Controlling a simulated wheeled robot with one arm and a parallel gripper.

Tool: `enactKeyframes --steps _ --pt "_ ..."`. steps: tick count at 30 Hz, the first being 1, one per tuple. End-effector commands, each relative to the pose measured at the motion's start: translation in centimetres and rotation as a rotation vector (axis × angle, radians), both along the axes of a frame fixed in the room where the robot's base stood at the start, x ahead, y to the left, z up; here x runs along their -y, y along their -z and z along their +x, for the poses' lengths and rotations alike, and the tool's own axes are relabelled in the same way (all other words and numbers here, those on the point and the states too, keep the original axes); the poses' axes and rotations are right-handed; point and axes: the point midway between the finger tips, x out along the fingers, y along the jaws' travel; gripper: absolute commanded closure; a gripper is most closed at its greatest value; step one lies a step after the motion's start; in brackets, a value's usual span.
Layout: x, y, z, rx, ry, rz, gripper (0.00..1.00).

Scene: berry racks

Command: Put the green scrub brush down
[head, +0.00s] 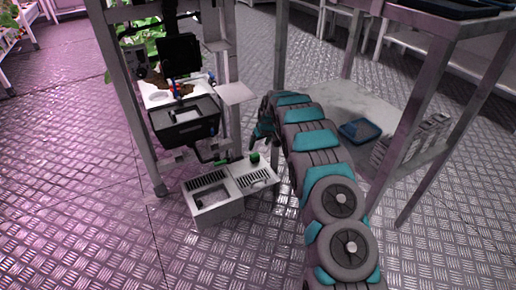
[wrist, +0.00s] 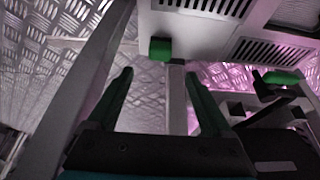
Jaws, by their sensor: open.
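Two green things lie at the back of a white-grey box with slotted vents (head: 215,207). A small green block (head: 255,158) rests at the back edge of its right half; it also shows in the wrist view (wrist: 160,48). A flatter green piece (head: 221,162) is by the left half, also in the wrist view (wrist: 282,77). I cannot tell for certain which is the scrub brush; no bristles show. My gripper (head: 263,128) is above and behind the box. In the wrist view my gripper (wrist: 160,76) is open and empty, with the green block just beyond its fingertips.
A metal frame rack with a black bin (head: 185,125) stands behind the box, close left of my gripper. A table on metal legs (head: 408,120) stands right of my arm, with a blue tray (head: 360,130) on its low shelf. The floor at front left is clear.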

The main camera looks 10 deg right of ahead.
Motion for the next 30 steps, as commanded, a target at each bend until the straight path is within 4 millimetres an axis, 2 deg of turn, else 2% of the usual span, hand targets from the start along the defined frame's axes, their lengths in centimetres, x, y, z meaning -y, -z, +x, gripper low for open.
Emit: enactKeyframes --steps 3,11,14,16,23,30 --pt "0.1 -0.8 -0.3 0.001 0.0 0.0 0.16" --pt "0.1 -1.4 -0.7 -0.003 0.001 -0.001 0.16" --pt "0.2 -2.6 -1.5 -0.015 0.009 -0.006 0.16" --pt "0.4 -4.3 -2.6 -0.027 0.019 -0.012 0.16" --pt "0.8 -10.7 -9.0 -0.105 0.071 -0.03 0.16" --pt "0.7 -16.4 -17.2 -0.185 0.127 -0.042 0.16"
